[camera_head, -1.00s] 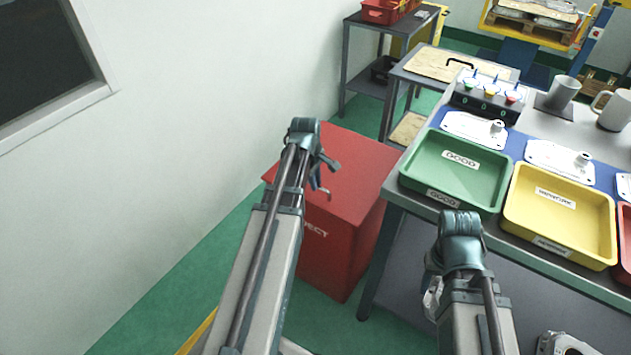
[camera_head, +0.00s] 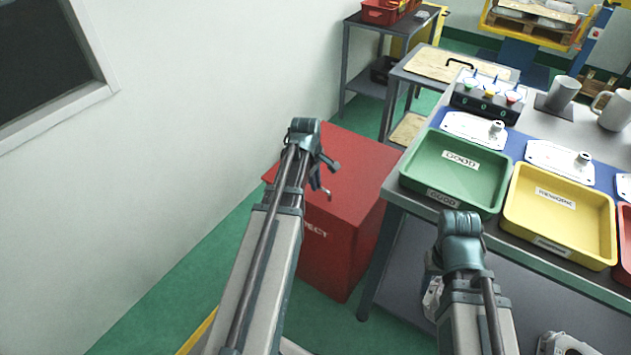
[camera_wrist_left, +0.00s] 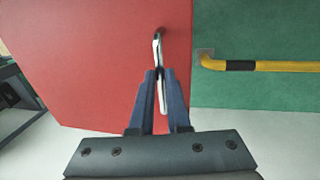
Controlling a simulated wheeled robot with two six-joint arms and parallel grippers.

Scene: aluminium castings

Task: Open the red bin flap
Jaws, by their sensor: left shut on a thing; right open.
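The red bin (camera_head: 345,250) stands on the floor left of the workbench, with white lettering on its front partly hidden by my left arm. Its red top (camera_head: 362,160) looks flat and shut. A small metal handle (camera_wrist_left: 157,48) stands out from the red panel (camera_wrist_left: 100,60) near its right edge in the left wrist view. My left gripper (camera_head: 322,180) is at the bin's near edge, its blue fingers (camera_wrist_left: 159,78) shut on the handle. My right gripper (camera_head: 437,268) is beside the workbench's front edge, away from the bin; its fingers are mostly hidden behind its wrist.
The workbench at right carries a green tray (camera_head: 455,180), a yellow tray (camera_head: 565,225) and white cast plates (camera_head: 475,127). A wall (camera_head: 200,120) runs along the left. A yellow rail (camera_wrist_left: 270,66) shows beside the bin. Green floor (camera_head: 190,270) lies clear between wall and bin.

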